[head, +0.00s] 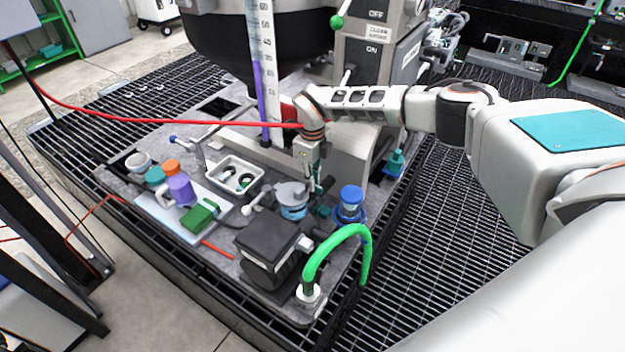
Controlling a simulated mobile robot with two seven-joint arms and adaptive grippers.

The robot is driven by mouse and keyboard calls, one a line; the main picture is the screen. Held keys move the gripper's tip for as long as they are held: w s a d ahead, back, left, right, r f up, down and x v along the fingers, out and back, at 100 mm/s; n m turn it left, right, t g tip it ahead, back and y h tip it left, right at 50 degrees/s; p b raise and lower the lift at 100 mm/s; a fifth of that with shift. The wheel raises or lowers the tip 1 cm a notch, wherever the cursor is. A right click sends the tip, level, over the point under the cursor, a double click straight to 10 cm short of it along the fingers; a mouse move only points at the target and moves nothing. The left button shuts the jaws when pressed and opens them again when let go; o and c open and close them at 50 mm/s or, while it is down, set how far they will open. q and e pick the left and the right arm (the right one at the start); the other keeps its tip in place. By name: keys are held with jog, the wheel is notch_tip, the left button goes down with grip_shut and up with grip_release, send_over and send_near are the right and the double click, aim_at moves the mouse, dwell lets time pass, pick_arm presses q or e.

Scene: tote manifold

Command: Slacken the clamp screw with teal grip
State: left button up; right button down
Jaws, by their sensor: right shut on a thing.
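My right arm comes in from the right, and its gripper (312,178) points down over the middle of the grey bench plate. It is shut on a small teal grip, which I take to be the clamp screw (318,187); the jaws partly hide it. The screw's lower end and thread are too small to make out. Another teal piece (395,163) stands apart to the right, near the plate's back right edge. My left gripper is not in view.
Close by stand a blue-banded grey cylinder (292,205), a blue knob (350,205) and a black box (268,247). A green hose (338,240) arches in front. A red hose (180,120) runs behind the gripper.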

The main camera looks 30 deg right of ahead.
jog(key=c, duration=2.1)
grip_release()
jog(key=shift+c, duration=0.2)
jog(key=shift+o, duration=0.2)
notch_tip(320, 180, up, 12)
